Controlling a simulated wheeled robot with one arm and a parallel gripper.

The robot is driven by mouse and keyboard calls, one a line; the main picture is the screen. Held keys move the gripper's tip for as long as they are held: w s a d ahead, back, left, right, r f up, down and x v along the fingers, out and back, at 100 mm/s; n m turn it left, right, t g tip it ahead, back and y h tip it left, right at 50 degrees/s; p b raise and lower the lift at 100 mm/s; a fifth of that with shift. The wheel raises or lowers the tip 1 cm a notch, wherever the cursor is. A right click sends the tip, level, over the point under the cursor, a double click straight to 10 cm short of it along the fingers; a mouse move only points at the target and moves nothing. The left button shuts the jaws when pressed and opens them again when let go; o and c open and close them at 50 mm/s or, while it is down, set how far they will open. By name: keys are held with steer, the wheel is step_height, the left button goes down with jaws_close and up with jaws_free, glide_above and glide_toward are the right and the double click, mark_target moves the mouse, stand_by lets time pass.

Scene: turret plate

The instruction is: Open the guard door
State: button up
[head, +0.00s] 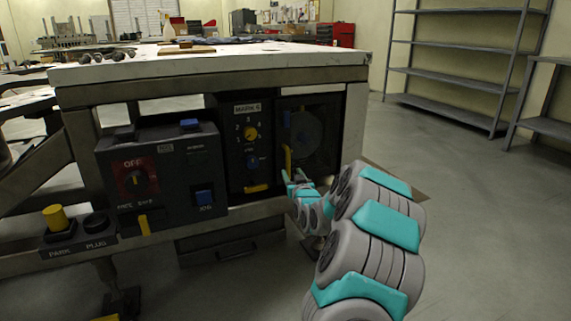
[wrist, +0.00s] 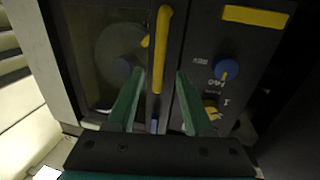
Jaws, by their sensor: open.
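The guard door (head: 318,138) is a dark see-through panel at the right of the bench front, with a round disc behind it. It looks shut. Its yellow upright handle (head: 287,158) is on the door's left edge. The door also shows at the left of the wrist view (wrist: 88,75), where the handle (wrist: 162,50) appears just beyond and between my fingertips. My gripper (head: 294,175) is open at the handle's lower end; in the wrist view (wrist: 159,75) its green fingers straddle the handle's line. I cannot tell whether they touch it.
Left of the door is the MARK panel (head: 247,125) with a yellow knob, a blue knob and a yellow bar. Farther left is a control box (head: 165,178) with an OFF dial. Floor right of the bench is clear up to grey shelves (head: 455,80).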

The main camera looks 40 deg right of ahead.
mark_target(288, 166)
steer(key=shift+x, duration=3.85)
steer(key=shift+f, duration=0.1)
jaws_close()
